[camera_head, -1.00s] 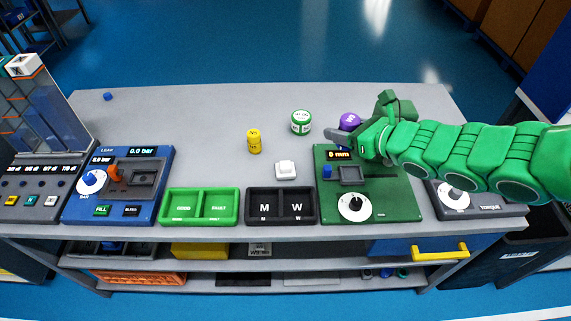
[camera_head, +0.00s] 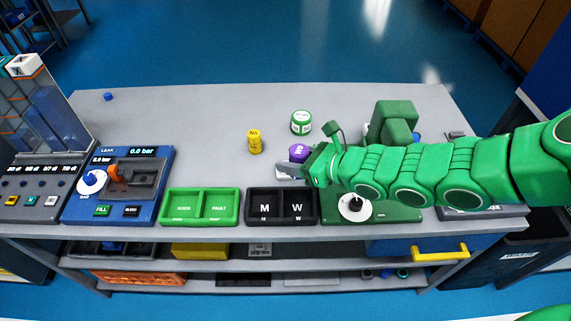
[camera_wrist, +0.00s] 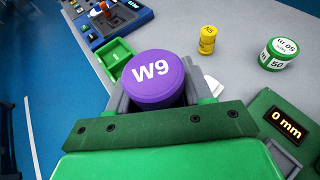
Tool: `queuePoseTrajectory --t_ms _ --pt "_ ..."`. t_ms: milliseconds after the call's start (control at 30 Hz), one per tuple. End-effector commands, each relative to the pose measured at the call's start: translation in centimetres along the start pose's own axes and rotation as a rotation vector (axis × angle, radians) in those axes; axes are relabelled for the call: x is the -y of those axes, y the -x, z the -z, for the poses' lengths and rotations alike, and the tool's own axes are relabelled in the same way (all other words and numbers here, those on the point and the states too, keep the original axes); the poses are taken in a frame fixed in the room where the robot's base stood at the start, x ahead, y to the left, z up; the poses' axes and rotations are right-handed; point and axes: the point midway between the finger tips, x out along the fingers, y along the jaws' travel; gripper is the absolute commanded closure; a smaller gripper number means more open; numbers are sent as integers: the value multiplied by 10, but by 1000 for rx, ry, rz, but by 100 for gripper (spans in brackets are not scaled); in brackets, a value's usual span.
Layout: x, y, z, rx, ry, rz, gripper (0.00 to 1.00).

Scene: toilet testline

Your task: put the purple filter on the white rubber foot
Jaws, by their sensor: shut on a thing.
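The purple filter (camera_head: 298,153), marked W9, is held in my gripper (camera_head: 294,166). In the wrist view the purple filter (camera_wrist: 156,78) sits between the two grey fingers, its lettered top facing the camera. The white rubber foot (camera_wrist: 212,86) shows in the wrist view only as a white edge beside the right finger, on the grey table. In the head view my gripper and the filter cover the foot. I cannot tell whether the filter touches it.
A yellow cylinder (camera_head: 254,141) and a green-and-white cylinder (camera_head: 301,122) stand behind the filter. A black two-part tray (camera_head: 282,205) and a green tray (camera_head: 200,206) lie at the front edge. The green gauge (camera_head: 385,207) is under my arm.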

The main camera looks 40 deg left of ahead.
Motion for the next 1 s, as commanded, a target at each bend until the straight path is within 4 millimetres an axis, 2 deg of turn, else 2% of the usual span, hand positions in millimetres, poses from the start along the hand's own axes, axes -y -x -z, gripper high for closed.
queuePoseTrajectory --t_ms 167,733,1000 --pt "6 -10 5 0 -1 -1 82" --pt "64 -77 16 -1 1 -2 82" --pt "80 -101 35 -2 -1 0 82"
